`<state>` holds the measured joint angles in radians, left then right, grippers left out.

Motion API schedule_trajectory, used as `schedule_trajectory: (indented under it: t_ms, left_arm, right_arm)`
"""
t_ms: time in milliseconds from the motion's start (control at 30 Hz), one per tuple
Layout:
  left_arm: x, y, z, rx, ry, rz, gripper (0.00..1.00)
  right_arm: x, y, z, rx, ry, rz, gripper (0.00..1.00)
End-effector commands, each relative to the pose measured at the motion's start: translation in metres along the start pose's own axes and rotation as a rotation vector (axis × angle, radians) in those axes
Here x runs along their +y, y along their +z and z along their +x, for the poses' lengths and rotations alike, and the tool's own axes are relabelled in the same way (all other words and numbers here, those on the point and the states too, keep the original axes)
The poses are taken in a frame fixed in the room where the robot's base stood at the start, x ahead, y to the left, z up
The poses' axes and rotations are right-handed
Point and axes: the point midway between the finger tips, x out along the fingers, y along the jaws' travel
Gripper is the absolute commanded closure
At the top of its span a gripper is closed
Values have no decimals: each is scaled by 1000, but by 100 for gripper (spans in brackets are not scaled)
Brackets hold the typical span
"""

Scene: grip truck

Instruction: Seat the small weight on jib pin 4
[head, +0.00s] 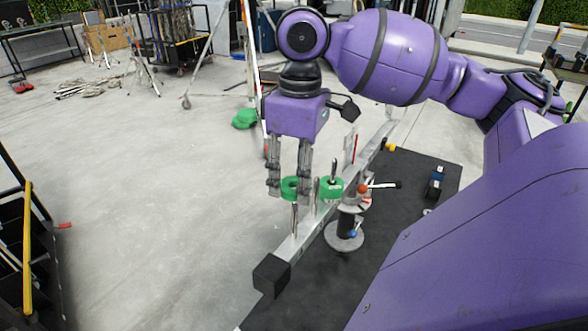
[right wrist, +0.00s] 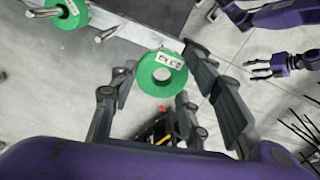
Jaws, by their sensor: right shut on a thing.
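My right gripper (head: 289,190) is shut on a small green ring weight (head: 292,186). In the right wrist view this weight (right wrist: 146,77) has a white label and an open centre, and sits between the fingertips. The pale jib bar (head: 307,238) runs below it, with upright metal pins. One pin (head: 295,220) stands just below the held weight in the head view; I cannot tell its number. Another green weight (head: 331,189) is around a pin further along; it also shows in the right wrist view (right wrist: 68,14). My left gripper (right wrist: 254,70) appears open and empty at the right.
A black block (head: 271,274) caps the jib's near end. A grey round-based stand (head: 344,237) with a dark post and small handles is close to the right of the jib. A black deck (head: 408,178) lies beyond.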

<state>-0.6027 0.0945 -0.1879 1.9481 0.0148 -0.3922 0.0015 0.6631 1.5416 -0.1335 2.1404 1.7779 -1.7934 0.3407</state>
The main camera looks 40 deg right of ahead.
Motion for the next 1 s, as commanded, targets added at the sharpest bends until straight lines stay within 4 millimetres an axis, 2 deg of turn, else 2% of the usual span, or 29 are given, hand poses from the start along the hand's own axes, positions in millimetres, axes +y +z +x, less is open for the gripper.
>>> schedule_trajectory:
  t_ms: [600, 1000]
  left_arm:
    - [1, 23, 6, -31, -7, -10, 35]
    - [-1, 17, 5, -21, -8, -7, 35]
  right_arm:
    - [0, 0, 33, -1, 1, -1, 93]
    - [0, 0, 51, 1, 1, -1, 93]
